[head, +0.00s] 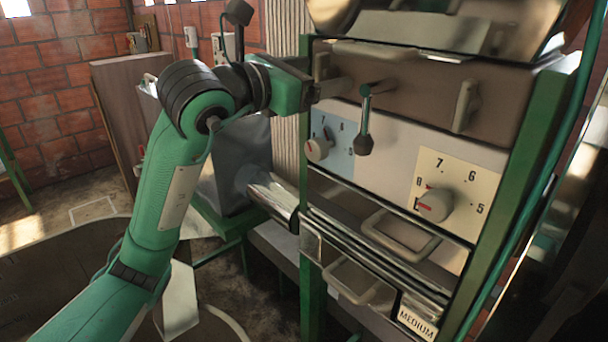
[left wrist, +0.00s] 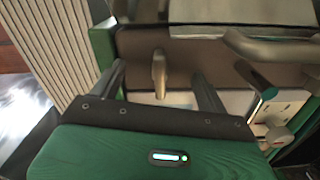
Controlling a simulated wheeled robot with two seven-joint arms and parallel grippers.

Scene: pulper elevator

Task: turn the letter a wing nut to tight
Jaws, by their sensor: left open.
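In the left wrist view an upright beige wing nut (left wrist: 158,73) stands out from the brown panel, between my gripper's two fingers with gaps on both sides. A similar upright wing nut (head: 466,106) stands on the right of the same panel. No letter is readable by either nut, so I cannot tell from lettering which is A. My right gripper is not in view.
A lever (head: 365,120) with a dark knob hangs just right of my left gripper. Below are a left dial (head: 318,149), a right dial (head: 435,205) and a drawer handle (head: 400,240). A curved grey bar (left wrist: 270,48) crosses the wrist view's upper right.

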